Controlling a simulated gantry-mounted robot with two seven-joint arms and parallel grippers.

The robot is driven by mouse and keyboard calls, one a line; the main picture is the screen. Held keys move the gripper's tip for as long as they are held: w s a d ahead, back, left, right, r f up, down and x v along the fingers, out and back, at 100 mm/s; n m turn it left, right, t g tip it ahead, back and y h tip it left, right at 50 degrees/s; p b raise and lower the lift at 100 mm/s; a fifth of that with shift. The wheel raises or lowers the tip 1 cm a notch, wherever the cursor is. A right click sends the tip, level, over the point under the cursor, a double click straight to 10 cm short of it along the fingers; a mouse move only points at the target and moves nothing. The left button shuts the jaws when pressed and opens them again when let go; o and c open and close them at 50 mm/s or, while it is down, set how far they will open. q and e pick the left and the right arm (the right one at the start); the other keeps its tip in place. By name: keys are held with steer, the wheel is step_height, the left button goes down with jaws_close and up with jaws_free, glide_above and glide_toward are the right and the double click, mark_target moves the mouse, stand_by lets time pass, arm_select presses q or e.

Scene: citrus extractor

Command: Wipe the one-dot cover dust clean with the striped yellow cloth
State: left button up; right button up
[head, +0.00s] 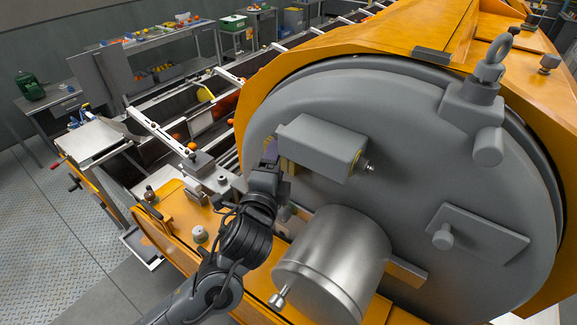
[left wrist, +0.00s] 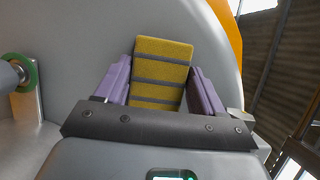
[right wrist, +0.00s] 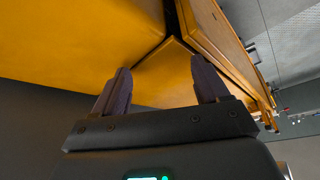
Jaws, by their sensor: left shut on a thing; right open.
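The striped yellow cloth (left wrist: 160,75), yellow with grey bands, is between the purple fingers of my left gripper (left wrist: 160,90), which is shut on it. In the head view my left gripper (head: 268,168) is at the left part of the big grey disc (head: 400,110), just left of and below a grey box-shaped part (head: 322,146). The cloth is mostly hidden there. In the left wrist view it is in front of a grey surface; contact cannot be told. No one-dot mark or dust can be made out. My right gripper (right wrist: 160,90) is open and empty, facing orange panels.
A steel cylinder (head: 335,262) juts out below the box-shaped part, close to my left arm. A square plate with a knob (head: 470,235) and a lifting eye (head: 488,70) are on the disc's right. The orange machine body (head: 330,45) surrounds the disc. Workbenches stand at the back left.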

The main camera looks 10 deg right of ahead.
arm_select(q)
steer(key=shift+w+a+f+p, duration=0.2)
steer(key=shift+w+a+p, duration=0.65)
steer(key=shift+w+a, duration=1.35)
steer(key=shift+s+a+r, duration=0.1)
steer(key=shift+r, duration=0.1)
steer(key=shift+s+a+r+p, duration=0.1)
steer(key=shift+s+a+p, duration=0.35)
steer(key=shift+s+a, duration=1.6)
steer(key=shift+s, duration=0.1)
steer(key=shift+s+a, duration=1)
